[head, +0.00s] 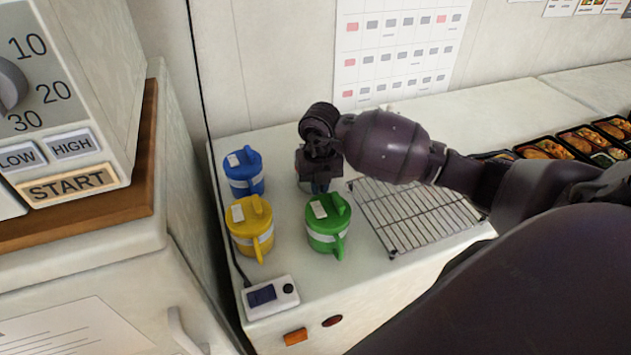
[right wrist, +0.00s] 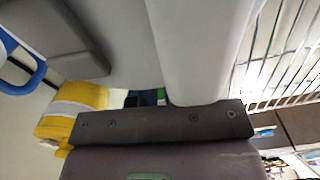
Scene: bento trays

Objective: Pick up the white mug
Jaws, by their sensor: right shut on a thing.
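My right gripper (head: 318,178) is shut on the white mug, reaching down among the colored mugs at the back of the white counter. The white mug (head: 303,186) is mostly hidden in the head view, with only a pale sliver showing beside the gripper. In the right wrist view a pale shape stands close to the camera in the upper middle; I cannot tell which part is mug and which is finger. Whether the mug's base touches the counter is hidden. My left gripper is not in view.
A blue mug (head: 244,174), a yellow mug (head: 252,232) and a green mug (head: 328,230) stand close around the gripper. A wire rack (head: 420,220) lies to the right. A small device (head: 270,297) sits at the front edge. Bento trays (head: 545,150) are at far right.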

